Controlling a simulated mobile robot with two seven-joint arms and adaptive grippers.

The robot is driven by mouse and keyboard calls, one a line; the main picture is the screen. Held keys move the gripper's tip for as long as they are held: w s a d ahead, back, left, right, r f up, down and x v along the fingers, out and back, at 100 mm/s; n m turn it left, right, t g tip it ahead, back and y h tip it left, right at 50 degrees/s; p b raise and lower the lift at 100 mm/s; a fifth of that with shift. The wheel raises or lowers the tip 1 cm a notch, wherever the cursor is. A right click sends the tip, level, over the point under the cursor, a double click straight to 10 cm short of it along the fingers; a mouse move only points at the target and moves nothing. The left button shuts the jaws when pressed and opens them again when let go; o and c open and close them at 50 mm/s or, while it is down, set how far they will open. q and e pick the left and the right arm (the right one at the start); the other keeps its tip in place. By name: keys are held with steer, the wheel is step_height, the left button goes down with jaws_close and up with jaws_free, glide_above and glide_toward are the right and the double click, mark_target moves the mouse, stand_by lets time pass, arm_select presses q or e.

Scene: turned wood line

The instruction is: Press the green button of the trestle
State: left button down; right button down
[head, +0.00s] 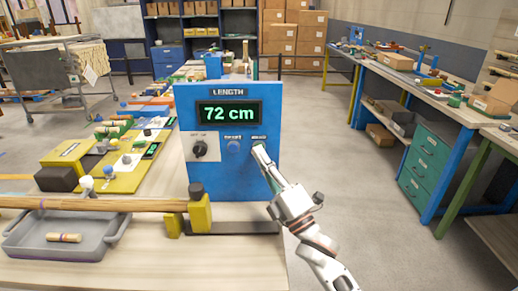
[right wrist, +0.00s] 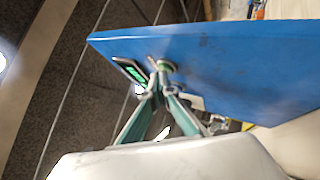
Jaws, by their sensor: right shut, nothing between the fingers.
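The blue panel (head: 180,108) of the trestle stands upright on the table, with a display (head: 229,113) reading "72 cm" under the word LENGTH. Below it are a black knob (head: 199,149), a blue button (head: 233,147) and, at the right, the green button, mostly hidden behind my right gripper (head: 260,152). In the right wrist view the green button (right wrist: 167,67) shows right beside the tips of my right gripper (right wrist: 157,72). The gripper is shut and empty, its tips at the button; I cannot tell whether the button is pushed in. My left gripper is not in view.
A wooden rod (head: 100,204) lies across at the left, its end at a yellow support (head: 200,213). A grey tray (head: 22,240) holds a short wooden piece (head: 63,238). A yellow board (head: 120,180) lies behind. The floor right of the table is clear up to another workbench (head: 440,107).

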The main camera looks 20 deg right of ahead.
steer(key=shift+s+a, duration=0.2)
steer(key=shift+s, duration=0.5)
steer(key=s, duration=0.2)
steer(key=s+a+p, duration=0.1)
steer(key=s, duration=0.1)
steer(key=shift+s+a, duration=0.2)
steer(key=shift+s, duration=0.2)
stand_by(0.5)
